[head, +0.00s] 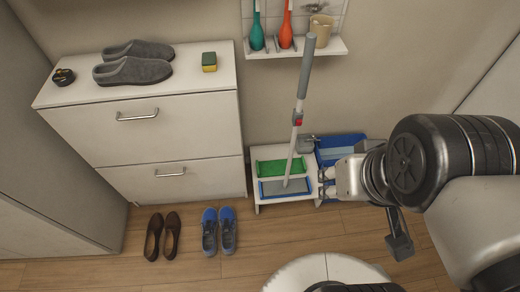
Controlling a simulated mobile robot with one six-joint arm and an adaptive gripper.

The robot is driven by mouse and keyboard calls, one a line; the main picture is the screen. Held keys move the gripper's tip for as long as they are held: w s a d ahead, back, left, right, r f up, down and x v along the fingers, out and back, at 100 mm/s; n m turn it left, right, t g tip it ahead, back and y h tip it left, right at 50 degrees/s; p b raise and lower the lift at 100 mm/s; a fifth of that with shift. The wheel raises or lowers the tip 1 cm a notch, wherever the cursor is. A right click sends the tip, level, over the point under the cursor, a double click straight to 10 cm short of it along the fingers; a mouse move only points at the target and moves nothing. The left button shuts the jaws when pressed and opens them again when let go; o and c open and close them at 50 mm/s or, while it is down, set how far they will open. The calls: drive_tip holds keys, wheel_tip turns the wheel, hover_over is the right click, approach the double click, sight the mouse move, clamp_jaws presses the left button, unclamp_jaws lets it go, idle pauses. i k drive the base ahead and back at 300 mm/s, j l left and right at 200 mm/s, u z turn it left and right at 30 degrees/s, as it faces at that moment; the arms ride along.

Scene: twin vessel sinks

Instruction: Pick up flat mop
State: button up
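The flat mop (303,85) stands nearly upright, leaning slightly, with a grey grip at the top, a pale pole and a red piece partway down. Its flat blue and grey head (270,188) rests on the front of a low white stand (258,204). My gripper (324,183) reaches in from the right, beside the stand and to the right of the mop's lower pole. It appears apart from the pole. The fingers are small and partly merged with the background, so their opening is unclear.
A green pad (280,166) lies behind the mop head. A blue bin (342,145) stands behind my gripper. A white shoe cabinet (190,125) is left; brown shoes (162,236) and blue shoes (218,231) are on the floor.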

sight(287, 187)
drive_tip(key=z, duration=0.8)
drive_tip(key=k+j+z, duration=0.25)
drive_tip(key=z, duration=0.15)
drive_tip(key=k+j+z, duration=0.6)
drive_tip(key=z, duration=0.15)
drive_tip(key=k+j, duration=0.1)
drive_tip(key=k, duration=0.2)
drive_tip(key=k+j, duration=0.1)
drive_tip(key=k, duration=0.2)
